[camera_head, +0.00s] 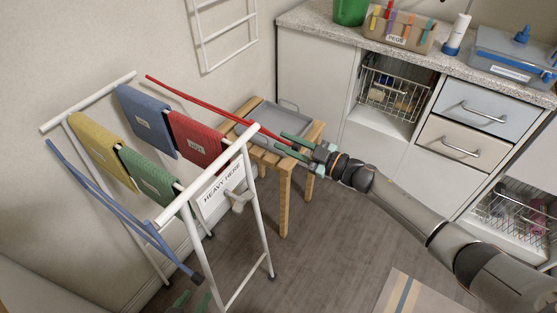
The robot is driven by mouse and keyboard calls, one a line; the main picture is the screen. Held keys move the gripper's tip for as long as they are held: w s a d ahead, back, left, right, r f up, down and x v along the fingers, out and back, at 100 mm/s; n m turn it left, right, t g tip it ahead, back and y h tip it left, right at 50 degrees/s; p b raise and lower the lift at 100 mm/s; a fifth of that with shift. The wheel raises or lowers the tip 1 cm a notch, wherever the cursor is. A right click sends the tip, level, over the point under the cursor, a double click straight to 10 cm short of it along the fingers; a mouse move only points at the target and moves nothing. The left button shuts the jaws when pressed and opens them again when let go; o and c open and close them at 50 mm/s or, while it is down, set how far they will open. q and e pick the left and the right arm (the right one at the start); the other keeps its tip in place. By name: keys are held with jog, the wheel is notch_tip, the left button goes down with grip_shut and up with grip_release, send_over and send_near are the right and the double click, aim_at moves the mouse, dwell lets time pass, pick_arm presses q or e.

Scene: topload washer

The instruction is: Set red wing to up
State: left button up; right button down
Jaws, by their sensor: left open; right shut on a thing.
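The red wing (200,102) is a long thin red frame along the right side of the white drying rack (252,195). It looks raised to near the rack's top rails; its exact angle is hard to tell. My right gripper (294,146) is shut on the near end of the red wing, with its green fingers on either side of the bar. My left gripper (191,300) is low at the bottom edge, behind the rack's legs, with green fingertips apart, away from the red wing. The blue wing (100,205) slopes down on the rack's left side.
Blue, red, yellow and green cloths hang on the rack. A "HEAVY HERE" sign (221,192) is on its front. A wooden stool (285,185) with a grey tray (262,120) stands close behind the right gripper. Cabinets with a stone counter (318,20) line the back right. The middle floor is clear.

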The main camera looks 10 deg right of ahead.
pick_arm(q)
jog(key=shift+s+a+r+p, duration=0.8)
jog(key=shift+a+r+p, duration=0.15)
jog(key=shift+p, duration=1.1)
pick_arm(e)
jog(key=w+d+r+n, duration=0.2)
jog(key=r+n, duration=0.3)
jog(key=r, duration=0.2)
jog(key=w+d+r+n, duration=0.3)
jog(key=r+n, duration=0.2)
jog(key=r, duration=0.2)
jog(key=shift+r+n, duration=0.25)
jog(key=shift+n, duration=0.05)
pick_arm(q)
jog(key=shift+f, duration=0.1)
jog(key=shift+a, duration=0.1)
pick_arm(e)
jog(key=c, duration=1)
grip_release()
pick_arm(q)
jog(key=shift+w, duration=0.1)
pick_arm(e)
jog(key=shift+d, duration=0.15)
